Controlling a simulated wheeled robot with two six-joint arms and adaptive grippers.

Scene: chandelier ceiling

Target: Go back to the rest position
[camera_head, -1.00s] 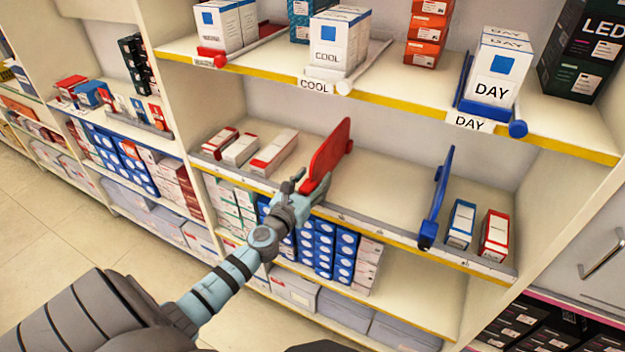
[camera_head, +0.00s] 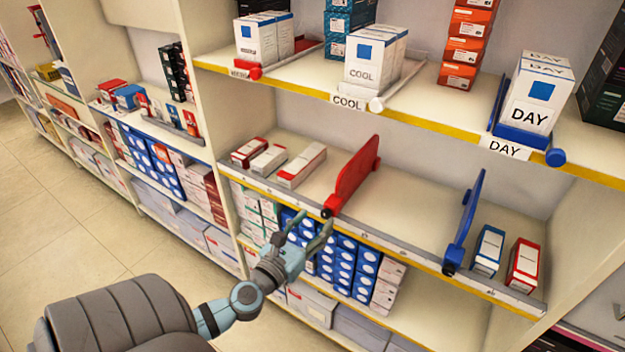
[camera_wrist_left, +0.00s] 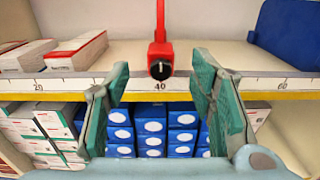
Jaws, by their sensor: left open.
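My left gripper (camera_head: 304,226) is open and empty in front of the middle shelf's front edge. The red divider (camera_head: 355,178) stands upright on that shelf, beyond the gripper and apart from it. In the left wrist view, the end of the red divider (camera_wrist_left: 160,62) shows between and beyond the two open fingers (camera_wrist_left: 157,82), near the 40 mark on the shelf's scale. My left arm comes in from the lower left. My right gripper is not in view.
A blue divider (camera_head: 464,222) stands farther right on the same shelf, with free shelf between it and the red one. Small boxes (camera_head: 301,166) lie left of the red divider. Stacked blue boxes (camera_head: 345,265) fill the shelf below. The floor (camera_head: 75,215) at left is clear.

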